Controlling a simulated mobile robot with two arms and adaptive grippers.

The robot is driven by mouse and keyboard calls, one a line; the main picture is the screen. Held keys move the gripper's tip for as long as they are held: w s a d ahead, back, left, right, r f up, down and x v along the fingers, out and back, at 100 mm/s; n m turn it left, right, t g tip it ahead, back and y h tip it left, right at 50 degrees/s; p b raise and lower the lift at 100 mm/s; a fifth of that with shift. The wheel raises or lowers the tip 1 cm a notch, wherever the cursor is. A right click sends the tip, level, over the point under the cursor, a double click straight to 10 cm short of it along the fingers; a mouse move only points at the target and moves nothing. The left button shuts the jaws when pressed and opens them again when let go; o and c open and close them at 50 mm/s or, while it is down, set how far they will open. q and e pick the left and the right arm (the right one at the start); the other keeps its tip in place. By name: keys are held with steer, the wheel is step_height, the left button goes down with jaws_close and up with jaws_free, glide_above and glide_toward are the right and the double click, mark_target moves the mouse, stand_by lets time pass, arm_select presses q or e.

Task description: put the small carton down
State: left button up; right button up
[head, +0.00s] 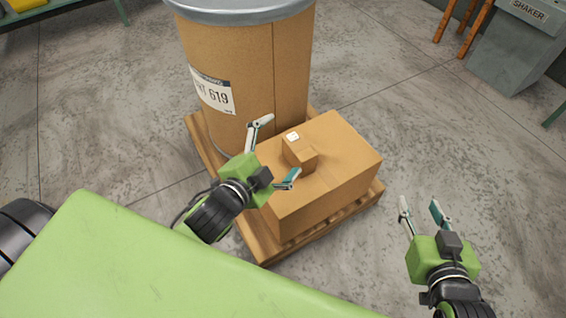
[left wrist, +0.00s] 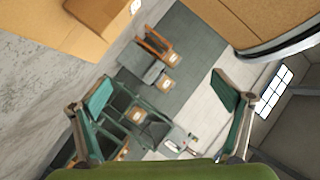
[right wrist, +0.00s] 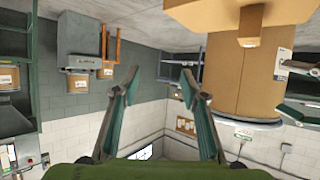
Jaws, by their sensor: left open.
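The small carton (head: 300,152), a brown box with a white label, sits on top of the large carton (head: 340,158). In the left wrist view, the small carton (left wrist: 97,14) is at the top left edge, outside the space between the fingers. My left gripper (head: 274,151) is open and empty, just left of the small carton, its fingers spread wide. My right gripper (head: 420,207) is open and empty, well to the right of the large carton. The small carton (right wrist: 249,41) also shows upside down in the right wrist view.
The large carton stands on a wooden pallet (head: 262,243) beside a tall brown drum (head: 290,75) with a grey lid. My green base fills the lower left. A grey shaker machine (head: 515,50) stands at the top right. The concrete floor right of the pallet is clear.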

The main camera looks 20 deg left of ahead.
arm_select(q)
steer(key=s+d+n, duration=0.1)
steer(key=n, duration=0.2)
steer(key=s+n+g, duration=0.1)
steer(key=s+n, duration=0.1)
steer(key=n, duration=0.1)
steer(key=s+d+n+g, duration=0.1)
steer(key=n, duration=0.2)
steer(key=shift+s+d, duration=0.3)
steer(key=shift+s, duration=0.05)
